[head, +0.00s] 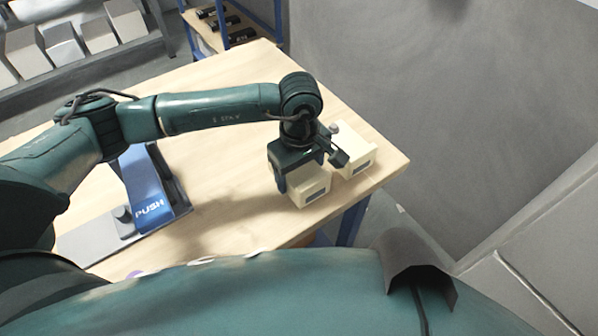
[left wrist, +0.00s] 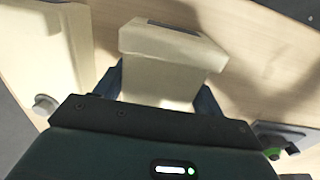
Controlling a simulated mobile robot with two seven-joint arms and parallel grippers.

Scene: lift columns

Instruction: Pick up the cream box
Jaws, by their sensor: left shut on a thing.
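A cream box (head: 309,187) with a dark label on its end is under my left gripper (head: 302,178), near the right part of the wooden table. My left gripper is shut on this box, one finger on each side. In the left wrist view the box (left wrist: 168,62) sits between the two dark fingers. I cannot tell whether the box touches the table. A second cream box (head: 356,158) stands close beside it, to the right; it also shows at the left of the left wrist view (left wrist: 45,50). My right gripper is not in view.
The wooden table (head: 225,110) is mostly bare behind my arm. A blue push device (head: 150,188) on a grey base (head: 95,240) is at the left. A rack of grey boxes (head: 62,45) and a blue-framed shelf (head: 222,22) stand behind. A grey wall (head: 420,90) is at the right.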

